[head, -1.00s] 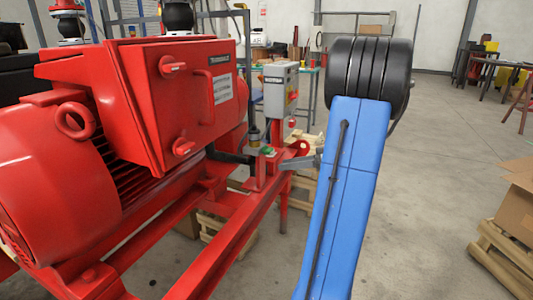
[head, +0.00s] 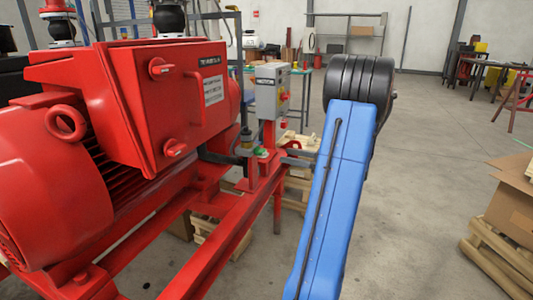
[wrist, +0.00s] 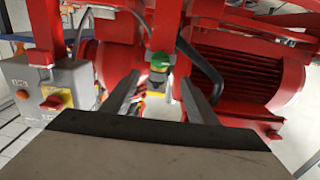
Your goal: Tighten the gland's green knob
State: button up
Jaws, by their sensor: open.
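The green knob (wrist: 160,60) of the gland shows in the wrist view, ahead of my gripper and between the lines of its fingers. In the head view the green knob (head: 262,153) is small, on the red frame below the grey control box. My gripper (wrist: 158,86) is open in the wrist view, its two grey fingers apart with nothing held. Whether the fingers reach the knob's depth I cannot tell. In the head view my blue arm hides most of the gripper; a grey part of it (head: 298,162) shows close to the knob's right.
The large red motor (head: 60,180) fills the left. A cardboard box (head: 512,205) on a pallet stands right. Floor between is clear.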

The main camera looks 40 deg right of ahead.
aim_at(264, 151)
jog(key=x, duration=1)
jog(key=shift+w+a, duration=0.1)
jog(key=shift+w, duration=0.05)
jog(key=shift+c, duration=0.7)
jog(key=c, duration=0.9)
